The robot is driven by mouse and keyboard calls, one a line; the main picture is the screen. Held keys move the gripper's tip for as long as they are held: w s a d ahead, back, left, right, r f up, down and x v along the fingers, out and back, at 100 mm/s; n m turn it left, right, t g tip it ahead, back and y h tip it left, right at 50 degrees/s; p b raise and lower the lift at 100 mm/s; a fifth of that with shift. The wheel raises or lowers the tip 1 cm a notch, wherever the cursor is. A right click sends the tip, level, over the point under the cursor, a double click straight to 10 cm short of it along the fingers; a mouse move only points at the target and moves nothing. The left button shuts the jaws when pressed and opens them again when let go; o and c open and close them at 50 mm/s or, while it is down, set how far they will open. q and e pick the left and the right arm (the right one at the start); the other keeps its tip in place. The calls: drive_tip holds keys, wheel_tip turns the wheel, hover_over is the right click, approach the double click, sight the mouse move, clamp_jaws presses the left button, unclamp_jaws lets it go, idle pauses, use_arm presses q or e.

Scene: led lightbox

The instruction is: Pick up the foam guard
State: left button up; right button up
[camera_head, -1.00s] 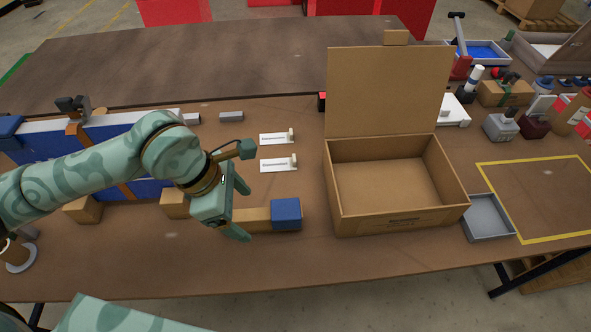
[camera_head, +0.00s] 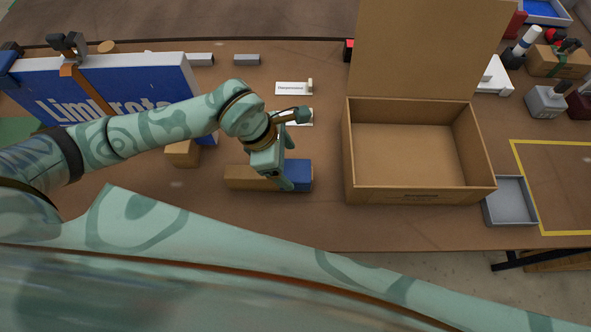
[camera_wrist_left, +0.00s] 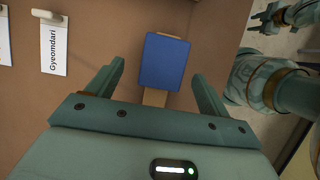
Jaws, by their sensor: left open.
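A blue block (camera_head: 299,176) sits at the right end of a tan bar (camera_head: 245,178) on the table; it looks like the foam guard, though no label confirms this. My left gripper (camera_head: 286,184) is at the blue block in the head view and partly covers it. In the left wrist view, the blue block (camera_wrist_left: 163,62) shows ahead, between the two spread fingers of the left gripper (camera_wrist_left: 155,88). The fingers are open and hold nothing. What seems to be my right gripper (camera_wrist_left: 264,20) shows small at the wrist view's upper right, its jaws unclear.
An open cardboard box (camera_head: 418,197) stands right of the block, with a grey tray (camera_head: 509,203) beside it. A blue-and-white carton (camera_head: 110,98) and a tan block (camera_head: 183,154) are at left. A labelled white card (camera_head: 292,88) lies behind. Table in front is clear.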

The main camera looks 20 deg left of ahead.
sight(293, 170)
use_arm(q)
drive_tip(key=x, duration=0.5)
drive_tip(key=shift+s+d+b, duration=0.15)
drive_tip(key=shift+b, duration=0.15)
drive_tip(key=c, duration=1.1)
drive_tip(key=shift+o, duration=0.2)
drive_tip(key=shift+r, duration=0.1)
